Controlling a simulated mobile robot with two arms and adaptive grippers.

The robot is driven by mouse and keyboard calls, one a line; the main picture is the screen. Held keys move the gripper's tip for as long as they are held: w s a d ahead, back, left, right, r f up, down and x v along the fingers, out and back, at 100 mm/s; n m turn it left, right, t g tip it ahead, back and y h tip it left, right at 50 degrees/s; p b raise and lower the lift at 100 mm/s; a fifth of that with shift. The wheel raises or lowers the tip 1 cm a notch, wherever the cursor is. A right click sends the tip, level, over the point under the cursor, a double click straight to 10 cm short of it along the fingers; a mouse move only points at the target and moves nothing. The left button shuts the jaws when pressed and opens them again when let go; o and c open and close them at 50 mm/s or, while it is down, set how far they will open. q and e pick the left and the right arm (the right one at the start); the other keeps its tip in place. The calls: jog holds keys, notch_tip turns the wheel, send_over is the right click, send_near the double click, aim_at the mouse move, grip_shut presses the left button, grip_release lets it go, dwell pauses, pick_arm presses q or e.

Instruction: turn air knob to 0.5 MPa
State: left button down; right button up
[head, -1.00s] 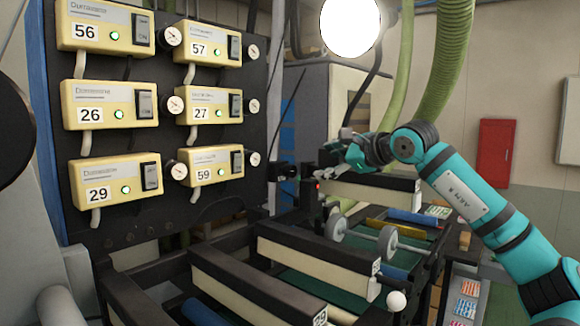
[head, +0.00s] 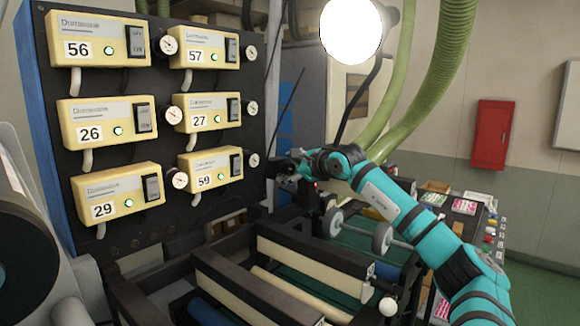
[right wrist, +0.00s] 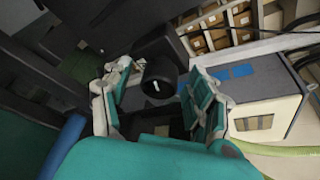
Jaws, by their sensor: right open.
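A round black knob (right wrist: 160,84) with a small white mark shows in the right wrist view, between the two fingers of my right gripper (right wrist: 157,92). The fingers are apart on either side of the knob, with space visible around it, and I cannot tell how far off its face they are. In the head view my right gripper (head: 296,166) is small, at the dark fixture right of the gauge panel. The knob cannot be made out clearly there. No pressure scale is readable. My left gripper is out of view.
A black panel (head: 120,215) with numbered cream boxes and small gauges (head: 179,180) stands left of the gripper. Rollers and beams (head: 315,262) lie below it. A shelf with small cartons (right wrist: 215,33) and a pale cabinet (right wrist: 262,112) lie beyond the gripper.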

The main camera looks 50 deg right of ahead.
jog(key=shift+s, duration=0.15)
jog(key=c, duration=0.4)
jog(key=shift+r, duration=0.1)
jog(key=c, duration=0.7)
jog(key=shift+r+m+y+p, duration=0.2)
jog(key=shift+m+y+p, duration=0.4)
jog(key=shift+m+p, duration=0.4)
jog(key=shift+c, duration=0.2)
jog(key=shift+f+m+y, duration=0.15)
jog(key=shift+m+y, duration=0.15)
jog(key=shift+m, duration=0.2)
jog(key=o, duration=1.1)
jog(key=shift+o, duration=0.2)
